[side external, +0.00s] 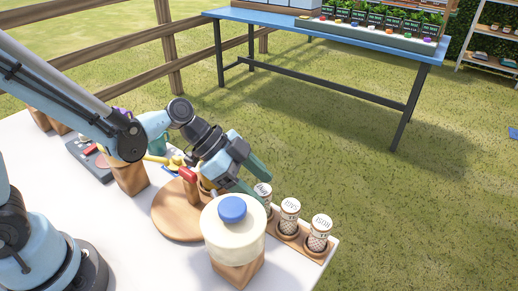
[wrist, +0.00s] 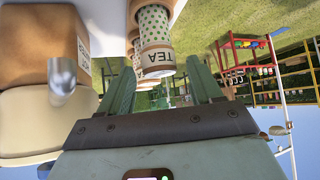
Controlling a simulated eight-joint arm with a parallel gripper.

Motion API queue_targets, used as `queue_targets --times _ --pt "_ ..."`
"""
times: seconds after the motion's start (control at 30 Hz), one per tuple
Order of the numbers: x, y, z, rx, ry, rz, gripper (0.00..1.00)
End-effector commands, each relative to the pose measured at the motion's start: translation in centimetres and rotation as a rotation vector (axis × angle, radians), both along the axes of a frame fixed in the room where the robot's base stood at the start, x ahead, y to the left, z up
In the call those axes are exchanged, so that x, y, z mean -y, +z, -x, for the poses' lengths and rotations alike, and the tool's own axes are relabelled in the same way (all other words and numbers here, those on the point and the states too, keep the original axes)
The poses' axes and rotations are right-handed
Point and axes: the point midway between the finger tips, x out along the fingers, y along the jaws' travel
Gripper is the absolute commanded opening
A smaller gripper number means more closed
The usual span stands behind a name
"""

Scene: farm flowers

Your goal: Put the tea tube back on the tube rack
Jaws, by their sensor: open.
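In the wrist view, whose picture is upside down, a white tube with green dots and a brown band marked TEA (wrist: 153,42) stands just beyond my fingertips. My gripper (wrist: 162,85) is open, with its two green fingers apart and nothing held between them. In the side view my gripper (side external: 256,178) is over the near end of the wooden tube rack (side external: 302,241). Three patterned tubes show there: a near one (side external: 265,194) partly hidden by my gripper, a middle one (side external: 290,214) and an end one (side external: 319,233). I cannot tell which is the tea tube.
The white table (side external: 110,225) ends just past the rack; grass lies beyond.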

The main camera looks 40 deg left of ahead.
Motion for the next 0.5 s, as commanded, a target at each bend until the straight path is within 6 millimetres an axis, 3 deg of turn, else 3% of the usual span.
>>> queue_targets --times 0.5 --pt "-4.5 4.8 1.8 -0.001 0.005 0.000 0.64"
